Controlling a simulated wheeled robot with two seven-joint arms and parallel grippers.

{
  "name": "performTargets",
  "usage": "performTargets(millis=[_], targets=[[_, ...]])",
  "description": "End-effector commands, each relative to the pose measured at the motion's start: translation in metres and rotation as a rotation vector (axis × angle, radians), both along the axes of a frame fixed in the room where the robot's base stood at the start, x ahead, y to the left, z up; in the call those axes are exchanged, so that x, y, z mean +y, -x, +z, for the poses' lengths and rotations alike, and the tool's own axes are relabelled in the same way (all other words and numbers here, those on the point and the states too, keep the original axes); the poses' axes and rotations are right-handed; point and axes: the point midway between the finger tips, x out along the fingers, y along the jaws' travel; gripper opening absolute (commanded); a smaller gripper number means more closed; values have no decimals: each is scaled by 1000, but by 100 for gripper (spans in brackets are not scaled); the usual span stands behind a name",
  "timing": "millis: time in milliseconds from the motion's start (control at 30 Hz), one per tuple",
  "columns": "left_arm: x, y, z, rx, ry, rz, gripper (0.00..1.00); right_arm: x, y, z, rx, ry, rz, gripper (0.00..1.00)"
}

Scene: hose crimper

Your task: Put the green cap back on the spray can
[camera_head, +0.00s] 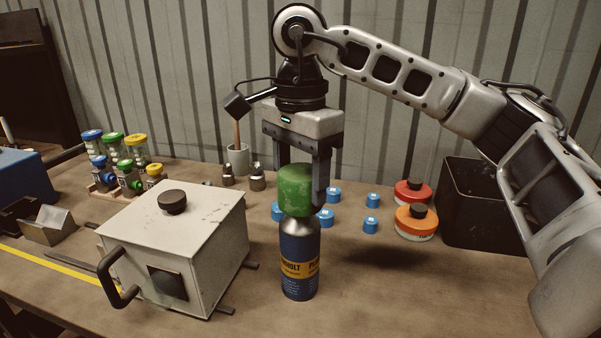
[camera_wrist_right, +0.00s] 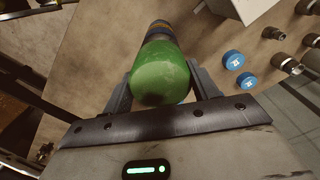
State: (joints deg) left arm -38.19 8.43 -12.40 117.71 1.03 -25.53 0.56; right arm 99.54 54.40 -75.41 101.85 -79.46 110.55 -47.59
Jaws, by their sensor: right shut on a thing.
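The green cap (camera_head: 295,190) is between the fingers of my right gripper (camera_head: 303,190), which is shut on it. The spray can (camera_head: 299,262), blue with a yellow band and a silver shoulder, stands upright on the bench. In the head view the cap shows directly above the can's top and overlaps it; I cannot tell whether it is seated. The right wrist view shows the green cap (camera_wrist_right: 160,75) between the fingers, with the can (camera_wrist_right: 161,32) beyond it. The can's nozzle is hidden. My left gripper is not in view.
A white box (camera_head: 175,245) with a black knob and handle stands left of the can. Several blue caps (camera_head: 372,226) lie behind and right of it. Red and orange round containers (camera_head: 415,222) and a black bin (camera_head: 480,205) stand at the right. The front right bench is clear.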

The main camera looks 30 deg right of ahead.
Motion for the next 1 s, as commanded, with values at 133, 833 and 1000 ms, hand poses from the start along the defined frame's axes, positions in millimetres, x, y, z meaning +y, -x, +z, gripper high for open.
performTargets(millis=[133, 833, 1000], targets=[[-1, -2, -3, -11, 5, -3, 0, 0, 0, -12, 1, 0, 0, 38], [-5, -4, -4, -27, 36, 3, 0, 0, 0, -30, 0, 1, 0, 38], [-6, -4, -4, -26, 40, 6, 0, 0, 0, -30, 0, 0, 0, 70]])
